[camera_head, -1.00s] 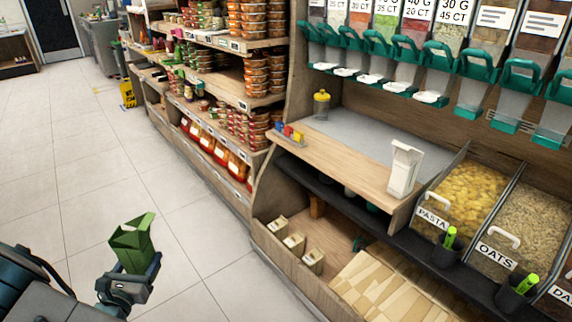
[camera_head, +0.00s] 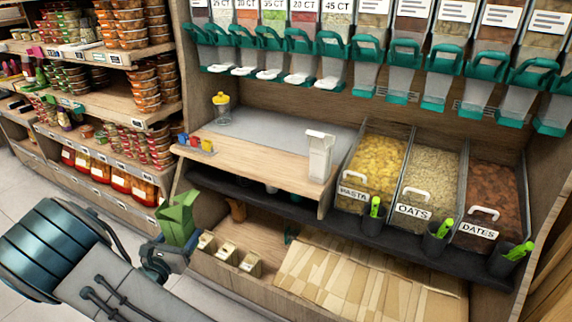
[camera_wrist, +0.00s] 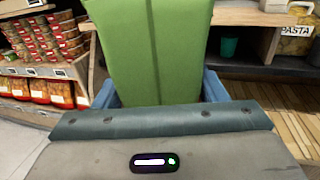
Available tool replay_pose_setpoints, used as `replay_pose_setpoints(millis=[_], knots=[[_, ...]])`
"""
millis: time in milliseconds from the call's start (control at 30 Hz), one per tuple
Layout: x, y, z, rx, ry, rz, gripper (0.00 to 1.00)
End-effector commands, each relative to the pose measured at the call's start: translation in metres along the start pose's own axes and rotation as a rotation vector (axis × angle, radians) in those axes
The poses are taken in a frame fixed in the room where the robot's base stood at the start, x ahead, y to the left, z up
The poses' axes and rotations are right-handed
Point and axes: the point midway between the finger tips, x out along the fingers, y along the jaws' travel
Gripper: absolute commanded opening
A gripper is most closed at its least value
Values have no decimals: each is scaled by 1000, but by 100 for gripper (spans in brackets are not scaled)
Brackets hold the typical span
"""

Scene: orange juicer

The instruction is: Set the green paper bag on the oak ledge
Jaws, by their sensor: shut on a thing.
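The green paper bag (camera_head: 177,220) is upright in my gripper (camera_head: 172,246), in front of the shelf unit in the head view. In the wrist view the bag (camera_wrist: 152,50) fills the upper middle, with the blue fingers of my gripper (camera_wrist: 152,98) on both sides of it. The gripper is shut on the bag's lower part. The oak ledge (camera_head: 245,163) is the light wood strip along the front of the grey counter, to the right of and beyond the bag. The bag is apart from it. The bag hides what lies straight ahead in the wrist view.
A white carton (camera_head: 319,157) stands at the ledge's right end. Small coloured items (camera_head: 196,143) and a yellow-lidded jar (camera_head: 221,108) are at its left. The ledge's middle is clear. Dispensers (camera_head: 365,72) hang above. Small boxes (camera_head: 227,252) sit on the lower shelf.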

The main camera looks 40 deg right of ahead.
Motion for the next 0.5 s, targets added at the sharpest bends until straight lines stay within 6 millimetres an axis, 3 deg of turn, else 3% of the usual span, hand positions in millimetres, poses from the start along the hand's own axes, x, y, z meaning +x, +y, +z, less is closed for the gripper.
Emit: replay_pose_setpoints(millis=[267, 500], knots=[[145, -19, 42, 7, -4, -120, 36], [264, -75, 100, 5, -6, -196, 36]])
